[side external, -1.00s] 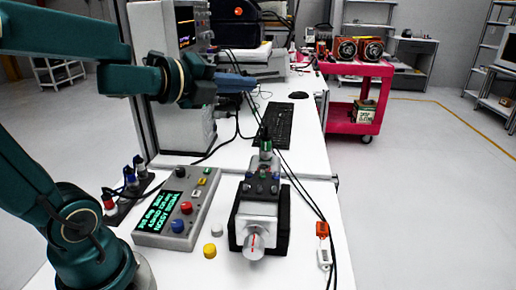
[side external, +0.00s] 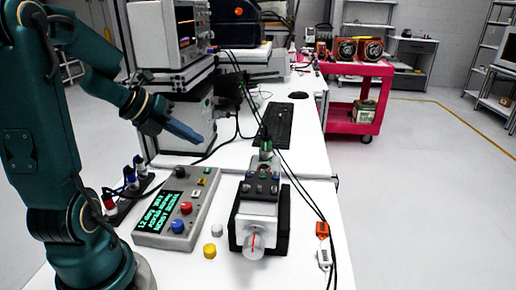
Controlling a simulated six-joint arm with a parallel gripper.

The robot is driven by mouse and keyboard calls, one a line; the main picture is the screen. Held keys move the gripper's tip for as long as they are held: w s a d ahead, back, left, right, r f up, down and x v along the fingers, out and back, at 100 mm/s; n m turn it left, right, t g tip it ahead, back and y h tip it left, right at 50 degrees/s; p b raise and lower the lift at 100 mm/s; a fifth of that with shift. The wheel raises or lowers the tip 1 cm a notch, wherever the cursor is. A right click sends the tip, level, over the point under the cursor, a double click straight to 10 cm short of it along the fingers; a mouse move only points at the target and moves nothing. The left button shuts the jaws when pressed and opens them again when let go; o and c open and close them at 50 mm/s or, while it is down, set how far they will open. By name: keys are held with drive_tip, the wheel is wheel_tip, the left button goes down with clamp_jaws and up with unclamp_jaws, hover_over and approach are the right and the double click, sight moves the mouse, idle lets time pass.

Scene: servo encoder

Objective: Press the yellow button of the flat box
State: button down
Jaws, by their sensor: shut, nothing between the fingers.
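The flat box (side external: 205,208) is a grey control box lying on the white table, with a dark display of green text (side external: 160,211). Its small yellow button (side external: 202,182) is on the far right part of the top face, between a green button and a white one. My gripper (side external: 200,140) is shut and empty, with its blue fingers pointing down and right. In the picture it is above the far end of the box, apart from the button. How high it is above the box is hard to tell.
The box also carries a red knob (side external: 186,208) and a blue knob (side external: 178,226). A loose yellow cap (side external: 210,252) and a grey cap (side external: 217,230) lie nearby. A servo on a black stand (side external: 285,225) stands to the right. Cables run along the table's right side.

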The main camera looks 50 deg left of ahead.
sight(198, 183)
drive_tip(key=shift+f, duration=4.4)
drive_tip(key=shift+f, duration=0.45)
drive_tip(key=shift+f, duration=0.4)
drive_tip(key=shift+r, duration=0.85)
drive_tip(key=shift+r, duration=2.55)
